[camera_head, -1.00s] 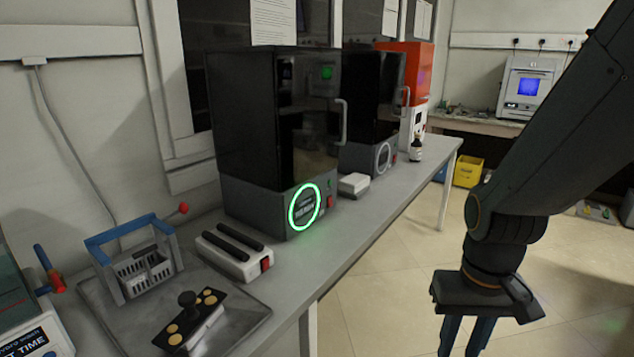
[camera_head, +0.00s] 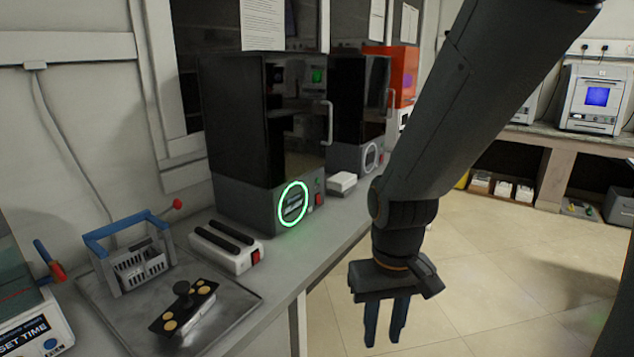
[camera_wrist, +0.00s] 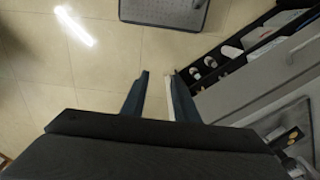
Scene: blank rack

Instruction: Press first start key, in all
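A black cabinet machine (camera_head: 243,125) stands on the bench in the head view. Its grey base carries a round dial with a glowing green ring (camera_head: 279,207), a small green button (camera_head: 317,183) and a red switch (camera_head: 319,198). A second similar machine (camera_head: 350,105) stands behind it, with an unlit grey ring (camera_head: 370,157); my arm hides part of its right side. Which key is the start key cannot be read. My gripper (camera_head: 385,335) hangs pointing down, right of the bench edge and clear of both machines. In the wrist view my gripper (camera_wrist: 157,74) is open and empty, above the floor.
The bench (camera_head: 285,268) also bears a white box with black bars (camera_head: 243,262), a metal tray (camera_head: 240,306), a blue-handled basket (camera_head: 140,268) and a black control box with a knob. The floor (camera_head: 500,270) right of my arm is clear. A far bench holds a blue-screened device (camera_head: 595,110).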

